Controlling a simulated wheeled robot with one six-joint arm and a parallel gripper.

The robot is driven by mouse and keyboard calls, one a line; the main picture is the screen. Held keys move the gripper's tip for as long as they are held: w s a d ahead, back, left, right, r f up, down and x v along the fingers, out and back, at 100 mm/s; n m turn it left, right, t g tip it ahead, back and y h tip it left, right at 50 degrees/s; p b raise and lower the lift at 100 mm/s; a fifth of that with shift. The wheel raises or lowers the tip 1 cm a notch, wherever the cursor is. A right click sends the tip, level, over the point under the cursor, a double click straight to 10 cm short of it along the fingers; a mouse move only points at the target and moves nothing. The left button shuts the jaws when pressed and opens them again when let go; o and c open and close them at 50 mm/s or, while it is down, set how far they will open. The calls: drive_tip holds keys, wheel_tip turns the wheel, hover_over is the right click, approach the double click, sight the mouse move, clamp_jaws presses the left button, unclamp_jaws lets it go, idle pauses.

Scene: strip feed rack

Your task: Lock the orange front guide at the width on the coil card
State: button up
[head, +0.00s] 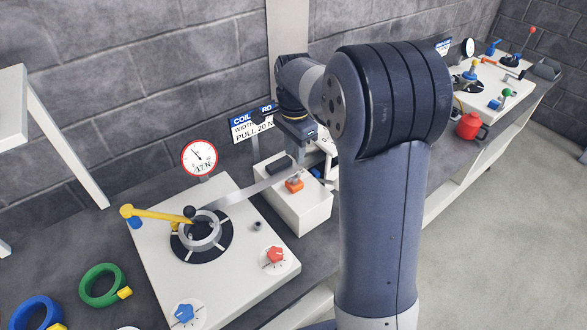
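The orange front guide (294,184) is a small block on top of a white feed block (301,208), with a dark bar (280,164) just behind it. A grey strip (248,188) runs from the coil holder to the white block. The coil card (253,124) stands at the wall. It reads "WIDTH" and "PULL 20 N"; my arm hides the width value and part of the title. My gripper (304,143) points down above the back of the white block, apart from the orange guide in the picture. Its fingers are too small and covered to tell whether they are open.
A round gauge (199,158) reads about 17 N. A white plate (154,247) carries the coil holder (201,232), a yellow lever (155,214), a red knob (275,255) and a blue knob (185,313). Green (101,285) and blue (36,314) rings lie left. My arm blocks the right side of the block.

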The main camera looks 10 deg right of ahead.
sight(294, 175)
wheel_tip(294, 175, down, 8)
drive_tip(key=shift+r+p, duration=0.15)
drive_tip(key=shift+p, duration=0.25)
drive_tip(key=shift+c, duration=0.2)
clamp_jaws()
